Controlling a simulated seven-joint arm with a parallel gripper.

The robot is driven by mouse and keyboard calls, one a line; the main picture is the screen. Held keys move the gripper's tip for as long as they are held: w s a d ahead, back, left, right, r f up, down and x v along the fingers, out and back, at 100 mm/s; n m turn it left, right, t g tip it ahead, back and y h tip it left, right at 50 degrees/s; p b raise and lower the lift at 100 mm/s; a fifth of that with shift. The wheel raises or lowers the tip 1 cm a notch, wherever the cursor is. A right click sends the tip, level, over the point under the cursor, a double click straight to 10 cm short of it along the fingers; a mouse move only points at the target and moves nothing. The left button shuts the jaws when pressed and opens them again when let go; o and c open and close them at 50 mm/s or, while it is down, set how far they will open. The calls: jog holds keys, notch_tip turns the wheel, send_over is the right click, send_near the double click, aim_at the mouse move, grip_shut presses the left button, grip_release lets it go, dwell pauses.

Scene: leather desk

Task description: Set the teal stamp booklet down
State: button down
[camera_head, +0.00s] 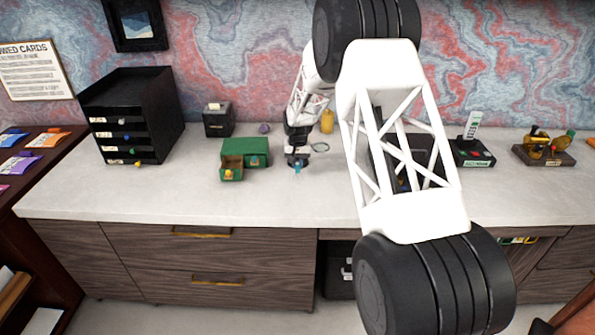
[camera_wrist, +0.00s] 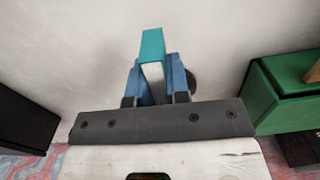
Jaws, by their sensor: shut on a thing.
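The teal stamp booklet (camera_wrist: 152,45) is between the blue fingers of my gripper (camera_wrist: 154,75) in the wrist view. It has a teal cover and a white side, and its far end sticks out past the fingertips. My gripper is shut on it. In the head view my gripper (camera_head: 298,162) points down at the pale desk top, just right of the green drawer box, with a small bit of the teal booklet (camera_head: 297,169) showing below. I cannot tell whether the booklet touches the desk.
The green drawer box (camera_head: 245,152) stands close by with a drawer open; it also shows in the wrist view (camera_wrist: 285,92). A black drawer tower (camera_head: 132,115) and black dispenser (camera_head: 218,119) stand left. A yellow bottle (camera_head: 327,121) is behind. The front desk top (camera_head: 200,200) is clear.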

aim_at(297, 176)
jog(key=shift+f, duration=1.75)
jog(key=shift+f, duration=0.15)
jog(key=c, duration=1.1)
grip_release()
jog(key=shift+r, duration=0.2)
notch_tip(297, 176, up, 12)
jog(key=shift+f, duration=0.1)
